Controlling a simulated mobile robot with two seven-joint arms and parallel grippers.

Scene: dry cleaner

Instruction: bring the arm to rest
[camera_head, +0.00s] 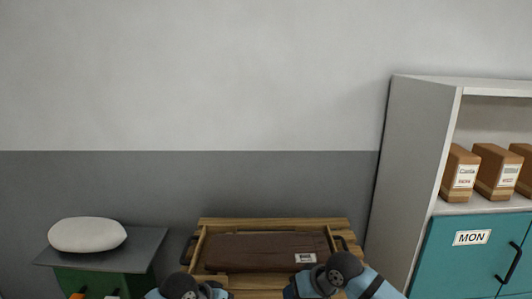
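My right arm (343,268) comes in at the bottom edge, right of centre, with blue links and black joints. Its end is bent down towards the bottom edge near the crate's front right corner. I cannot make out its fingers. My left arm (180,286) shows only as a blue and black piece at the bottom edge, left of centre. Its gripper is below the picture. I see nothing held by either arm.
A wooden crate (274,224) with dark handles holds a brown labelled package (265,252). To its left, a white rounded bundle (87,235) lies on a grey-topped green stand (140,243). At right stands a shelf unit (418,150) with brown boxes (461,173) above a teal "MON" door (455,262).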

